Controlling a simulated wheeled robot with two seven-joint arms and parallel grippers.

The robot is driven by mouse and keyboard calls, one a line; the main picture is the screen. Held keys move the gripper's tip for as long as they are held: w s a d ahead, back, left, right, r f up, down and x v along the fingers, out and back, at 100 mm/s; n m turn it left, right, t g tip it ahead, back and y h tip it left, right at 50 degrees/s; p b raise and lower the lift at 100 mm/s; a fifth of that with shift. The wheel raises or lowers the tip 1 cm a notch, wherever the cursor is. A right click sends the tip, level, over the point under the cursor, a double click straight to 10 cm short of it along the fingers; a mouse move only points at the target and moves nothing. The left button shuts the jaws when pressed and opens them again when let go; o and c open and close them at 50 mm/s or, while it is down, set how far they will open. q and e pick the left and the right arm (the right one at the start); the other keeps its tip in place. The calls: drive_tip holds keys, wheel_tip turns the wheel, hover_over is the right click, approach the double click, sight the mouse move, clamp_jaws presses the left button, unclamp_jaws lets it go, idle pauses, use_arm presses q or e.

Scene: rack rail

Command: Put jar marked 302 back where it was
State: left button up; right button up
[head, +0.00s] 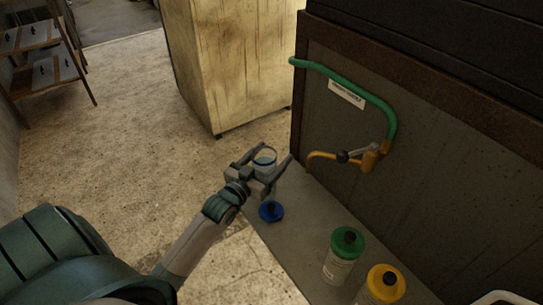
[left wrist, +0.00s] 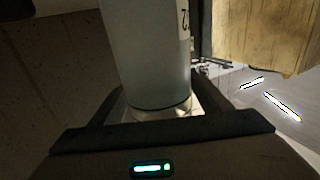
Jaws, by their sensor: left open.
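An open-topped, clear jar (head: 265,154) with bluish contents stands between the fingers of my left gripper (head: 262,167), near the far end of the grey counter (head: 308,228). In the left wrist view the jar (left wrist: 148,55) rises upright between the fingers. Its label is turned to the side and only a "2" reads clearly, so I cannot confirm 302. My left gripper is open, with its fingers on either side of the jar. A blue lid (head: 271,212) with a dark knob lies on the counter, nearer than the jar. My right gripper is not in view.
A green-lidded jar (head: 342,258) and a yellow-lidded jar (head: 383,285) stand on the near part of the counter. A brass tap (head: 368,160) and a green pipe (head: 350,84) project from the dark wall. A worn cabinet (head: 235,65) stands beyond, with open floor to the left.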

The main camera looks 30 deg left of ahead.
sight(257, 170)
use_arm(q)
drive_tip(key=s+b, duration=0.1)
drive_tip(key=s, duration=1)
drive_tip(key=shift+s, duration=0.45)
idle(0.9)
